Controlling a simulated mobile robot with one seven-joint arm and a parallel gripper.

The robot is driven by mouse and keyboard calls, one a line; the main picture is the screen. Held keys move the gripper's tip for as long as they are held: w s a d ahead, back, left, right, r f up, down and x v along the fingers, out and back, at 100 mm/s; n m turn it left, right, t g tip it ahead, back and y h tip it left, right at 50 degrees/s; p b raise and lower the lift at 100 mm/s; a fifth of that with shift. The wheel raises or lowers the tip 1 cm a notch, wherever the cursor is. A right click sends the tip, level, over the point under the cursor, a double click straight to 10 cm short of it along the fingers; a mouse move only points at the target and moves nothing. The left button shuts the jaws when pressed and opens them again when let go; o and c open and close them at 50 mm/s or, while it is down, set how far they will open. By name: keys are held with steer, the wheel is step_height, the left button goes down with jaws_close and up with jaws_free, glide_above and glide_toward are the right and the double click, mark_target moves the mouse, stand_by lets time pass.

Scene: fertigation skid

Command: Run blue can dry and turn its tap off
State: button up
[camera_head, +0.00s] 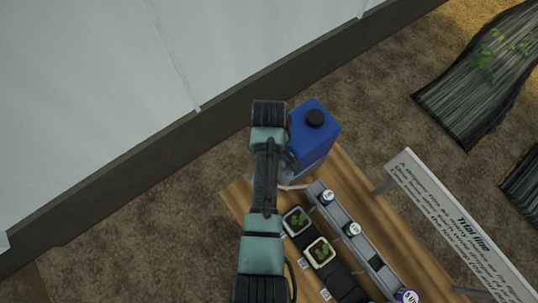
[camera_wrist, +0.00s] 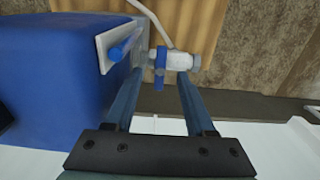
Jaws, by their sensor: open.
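The blue can (camera_head: 315,140) stands at the far end of the wooden bench, with a black cap on top. In the wrist view the can (camera_wrist: 50,75) fills the left side. Its tap (camera_wrist: 178,61) has a white body and a blue handle (camera_wrist: 160,68). My gripper (camera_wrist: 161,76) is open, with its two fingers on either side of the blue handle; I cannot tell whether they touch it. In the head view my arm covers the gripper and most of the tap. The liquid level inside the can is not visible.
A grey rail (camera_head: 350,238) with several small labelled vials runs along the wooden bench (camera_head: 345,175). Black pots with seedlings (camera_head: 319,251) stand beside it. A pale wall (camera_head: 90,100) is at left.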

steer(key=shift+f, duration=0.1)
steer(key=shift+f+b, duration=1.65)
steer(key=shift+f, duration=0.55)
steer(key=shift+s, duration=0.1)
jaws_close()
